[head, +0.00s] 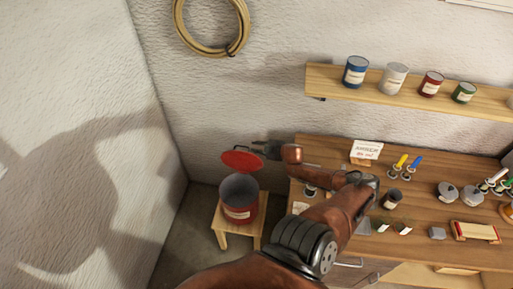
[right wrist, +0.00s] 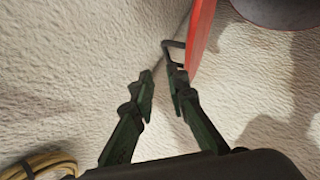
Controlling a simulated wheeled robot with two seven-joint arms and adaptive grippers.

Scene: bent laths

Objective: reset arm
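A red lid (head: 242,161) stands tilted above the back of an open red bucket (head: 239,212) in the head view. I cannot tell whether it is joined to the bucket. My right gripper (head: 264,149) is just behind and right of the lid. In the right wrist view the fingers (right wrist: 162,76) are apart with nothing between them. A dark handle (right wrist: 173,43) on the red lid (right wrist: 201,35) is close by the right fingertip; I cannot tell whether they touch. My left gripper is not in view.
The bucket stands on a small wooden stool (head: 222,229). A workbench (head: 458,163) at right carries jars, brushes and a sign (head: 366,150). A shelf (head: 328,85) holds several cans. A rope coil (head: 178,22) hangs on the wall.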

